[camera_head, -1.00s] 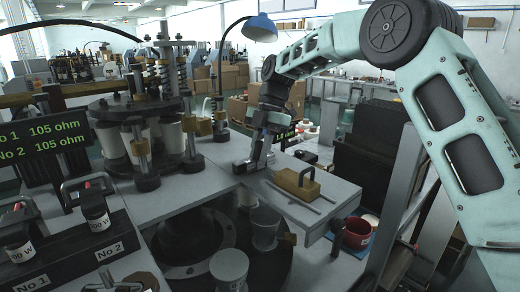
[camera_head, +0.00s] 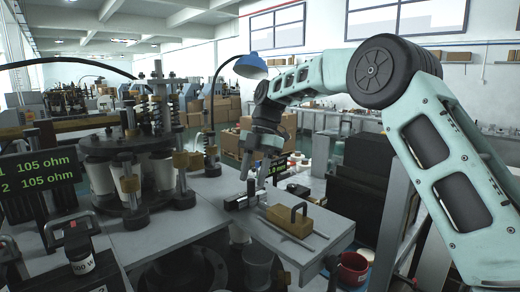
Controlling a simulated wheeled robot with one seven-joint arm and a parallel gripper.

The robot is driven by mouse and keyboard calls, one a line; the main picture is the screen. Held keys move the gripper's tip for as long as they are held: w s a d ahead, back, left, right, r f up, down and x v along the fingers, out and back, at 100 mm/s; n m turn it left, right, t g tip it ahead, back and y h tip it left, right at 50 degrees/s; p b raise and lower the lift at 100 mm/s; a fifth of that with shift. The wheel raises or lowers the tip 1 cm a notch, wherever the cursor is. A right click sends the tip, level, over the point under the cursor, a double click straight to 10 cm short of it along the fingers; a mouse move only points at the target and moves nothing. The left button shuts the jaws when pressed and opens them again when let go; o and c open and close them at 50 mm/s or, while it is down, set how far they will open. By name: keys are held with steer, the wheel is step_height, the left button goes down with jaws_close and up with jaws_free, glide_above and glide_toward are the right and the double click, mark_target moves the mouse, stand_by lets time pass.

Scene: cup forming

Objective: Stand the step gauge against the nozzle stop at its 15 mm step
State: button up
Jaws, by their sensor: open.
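My gripper (camera_head: 256,165) points down above the grey worktop (camera_head: 335,226), with its two fingers apart. Nothing shows between the fingers. Just below it, at the worktop's left part, is a small dark and grey fixture (camera_head: 238,201) with a pale upright piece (camera_head: 252,190) beside it. These may be the nozzle stop and the step gauge, but they are too small to tell apart. I cannot read any step or see whether the two touch. A tan block with a black handle (camera_head: 289,220) lies to the right of the fixture.
Thin metal rods lie by the tan block. A carousel with white cups (camera_head: 98,175) and a heavy column stands left. A red cup (camera_head: 353,267) sits below the worktop's right edge. A blue lamp (camera_head: 250,67) hangs behind. The worktop's right end is clear.

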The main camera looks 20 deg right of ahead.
steer(key=v, duration=0.9)
steer(key=shift+d, duration=0.15)
steer(key=m, duration=0.2)
glide_above(244, 199)
steer(key=f, duration=0.1)
steer(key=s+a+f+m+h, duration=0.1)
steer(key=s+a+f+m, duration=0.3)
steer(key=s, duration=0.4)
steer(key=s+a+f+m+h, duration=0.1)
steer(key=s+a+f+m, duration=0.15)
steer(key=s+a, duration=0.35)
steer(key=s+d+f+m, duration=0.2)
steer(key=s+f, duration=0.1)
steer(key=s, duration=0.4)
steer(key=s+d+f+m+t, duration=0.1)
steer(key=s+d+f+m, duration=0.1)
steer(key=s, duration=0.6)
steer(key=s+d+f+m+t+h, duration=0.1)
steer(key=s+d+f+m, duration=0.1)
steer(key=s+f+m, duration=0.2)
steer(key=s+f, duration=0.2)
steer(key=s, duration=0.1)
steer(key=shift+s, duration=0.35)
steer(key=shift+d+m, duration=0.1)
steer(key=shift+m, duration=0.15)
